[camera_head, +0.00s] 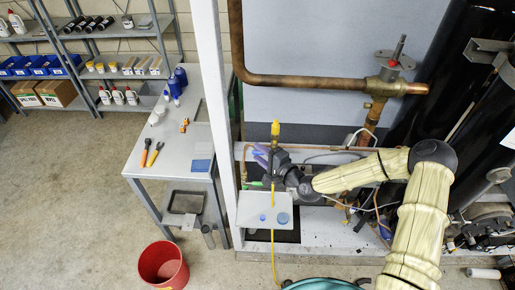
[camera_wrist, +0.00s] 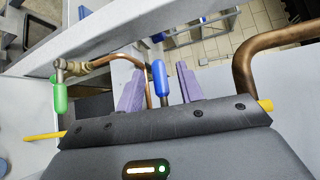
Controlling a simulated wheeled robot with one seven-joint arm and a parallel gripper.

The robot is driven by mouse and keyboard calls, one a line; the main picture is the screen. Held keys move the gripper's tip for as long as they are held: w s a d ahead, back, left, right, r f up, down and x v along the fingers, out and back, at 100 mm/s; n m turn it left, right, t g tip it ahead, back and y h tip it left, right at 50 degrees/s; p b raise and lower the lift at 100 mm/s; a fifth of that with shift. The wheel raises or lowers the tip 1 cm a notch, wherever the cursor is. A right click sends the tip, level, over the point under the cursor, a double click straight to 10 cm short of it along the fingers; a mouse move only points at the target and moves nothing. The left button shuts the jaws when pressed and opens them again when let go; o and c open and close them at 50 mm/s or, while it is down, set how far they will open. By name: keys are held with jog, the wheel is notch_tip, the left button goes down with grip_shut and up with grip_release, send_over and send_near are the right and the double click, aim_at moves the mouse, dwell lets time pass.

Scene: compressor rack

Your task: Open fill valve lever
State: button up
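In the wrist view, a blue lever handle (camera_wrist: 160,82) stands upright between the two purple fingers of my gripper (camera_wrist: 159,70). A gap shows on each side of the handle, so the fingers look open around it. A green handle (camera_wrist: 60,96) hangs from a brass fitting (camera_wrist: 72,68) to the left. Which handle is the fill valve lever is not marked. In the head view my gripper (camera_head: 262,156) is at the left end of the rack, with its purple fingers pointing left; the blue handle is not clear there.
A curved copper tube (camera_wrist: 122,58) runs close to my fingers. A thick copper pipe (camera_head: 300,80) leads to a large valve (camera_head: 390,75) above. A yellow hose (camera_head: 273,255) hangs past a small shelf (camera_head: 254,211). A workbench (camera_head: 160,165) and red bucket (camera_head: 163,265) stand left.

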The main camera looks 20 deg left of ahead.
jog(key=shift+x, duration=0.9)
grip_shut()
